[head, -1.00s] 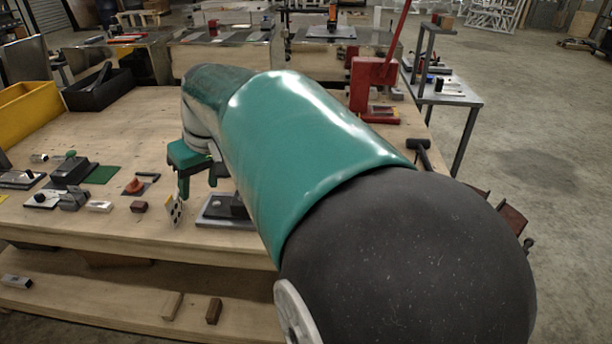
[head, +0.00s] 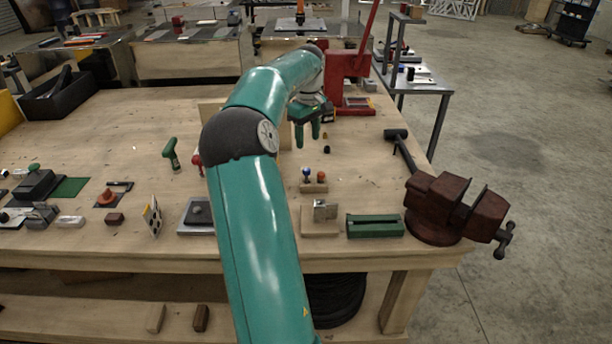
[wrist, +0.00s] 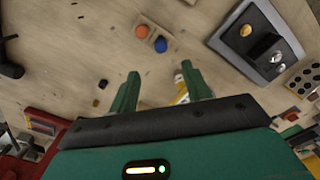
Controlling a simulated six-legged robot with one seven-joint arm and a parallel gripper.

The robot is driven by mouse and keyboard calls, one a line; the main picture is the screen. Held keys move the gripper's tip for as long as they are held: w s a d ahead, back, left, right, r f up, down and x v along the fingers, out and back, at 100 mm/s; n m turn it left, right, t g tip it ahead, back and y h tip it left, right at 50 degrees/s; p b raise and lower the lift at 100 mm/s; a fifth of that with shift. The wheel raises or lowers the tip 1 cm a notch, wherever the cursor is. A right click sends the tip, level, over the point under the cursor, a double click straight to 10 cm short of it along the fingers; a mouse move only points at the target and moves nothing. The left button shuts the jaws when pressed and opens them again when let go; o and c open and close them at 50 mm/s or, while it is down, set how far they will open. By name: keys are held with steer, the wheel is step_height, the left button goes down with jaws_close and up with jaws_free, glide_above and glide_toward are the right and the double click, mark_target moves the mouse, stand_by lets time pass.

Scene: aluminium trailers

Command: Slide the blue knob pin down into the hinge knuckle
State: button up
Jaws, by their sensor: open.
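The blue knob pin (head: 306,172) stands upright beside an orange-red knob pin (head: 321,177) in a small wooden block (head: 314,188). In the wrist view the blue knob (wrist: 161,45) and the orange knob (wrist: 142,31) show beyond my fingertips. A metal bracket on a wooden board (head: 319,230), seemingly the hinge knuckle (head: 325,210), stands in front of the block. My gripper (head: 308,140) is open and empty, above the table and behind the block in the head view. In the wrist view its fingers (wrist: 160,73) are spread, apart from the knobs.
A green slotted block (head: 375,226) and a dark red vise (head: 445,205) stand at the right. A hammer (head: 402,150) lies near the right edge. A red press (head: 345,70) stands behind my gripper. A green-handled tool (head: 171,154) is at the left.

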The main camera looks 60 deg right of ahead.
mark_target(307, 169)
step_height(307, 169, down, 12)
steer(key=shift+w+f, duration=0.1)
steer(key=shift+f, duration=0.1)
steer(key=c, duration=1)
steer(key=shift+r, duration=0.1)
steer(key=shift+c, duration=0.2)
